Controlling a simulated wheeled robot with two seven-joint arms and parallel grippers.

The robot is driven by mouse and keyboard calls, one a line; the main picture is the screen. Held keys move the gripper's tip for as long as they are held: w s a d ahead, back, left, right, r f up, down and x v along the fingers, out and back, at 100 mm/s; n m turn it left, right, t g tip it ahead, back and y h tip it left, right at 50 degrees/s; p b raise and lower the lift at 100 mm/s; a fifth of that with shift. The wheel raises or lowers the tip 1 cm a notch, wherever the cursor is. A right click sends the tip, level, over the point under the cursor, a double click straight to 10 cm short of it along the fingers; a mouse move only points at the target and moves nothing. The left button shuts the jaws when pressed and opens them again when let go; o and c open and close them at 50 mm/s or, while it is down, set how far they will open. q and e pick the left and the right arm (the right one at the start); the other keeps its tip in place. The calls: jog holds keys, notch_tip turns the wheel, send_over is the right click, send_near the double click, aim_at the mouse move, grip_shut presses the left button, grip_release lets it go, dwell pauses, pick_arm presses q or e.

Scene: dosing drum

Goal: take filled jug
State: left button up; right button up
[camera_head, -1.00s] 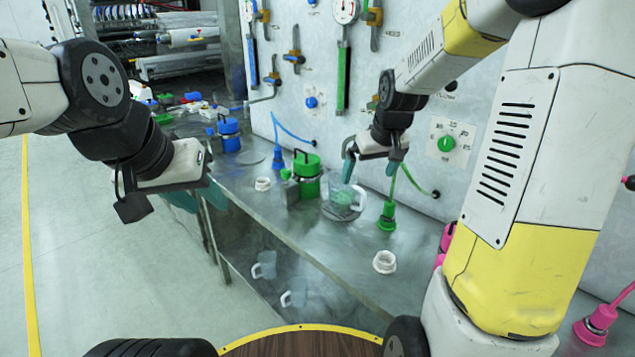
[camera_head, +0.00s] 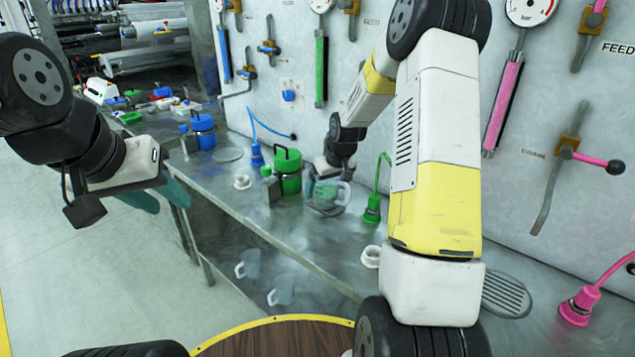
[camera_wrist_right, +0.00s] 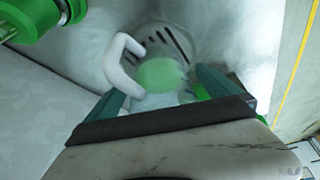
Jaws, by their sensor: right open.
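The clear jug (camera_head: 325,197) with green liquid in it stands upright on a round drain grate on the bench, its handle to the right. In the right wrist view, its pale handle (camera_wrist_right: 121,66) is at upper left and the green liquid (camera_wrist_right: 160,75) shows from above. My right gripper (camera_head: 322,184) is at the jug. In the wrist view its teal fingers (camera_wrist_right: 160,90) are spread, with the jug in the gap between them; contact cannot be told. My left gripper (camera_head: 164,197) hangs empty at the left of the bench, its fingers apart.
A green canister (camera_head: 288,172) stands close left of the jug, a green hose nozzle (camera_head: 372,209) to its right. A white ring (camera_head: 371,256) lies nearer. Two empty jugs (camera_head: 248,264) are on the lower shelf. The panel wall (camera_head: 290,65) rises behind the bench.

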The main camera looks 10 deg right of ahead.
jog(key=shift+f, duration=0.15)
jog(key=c, duration=1.9)
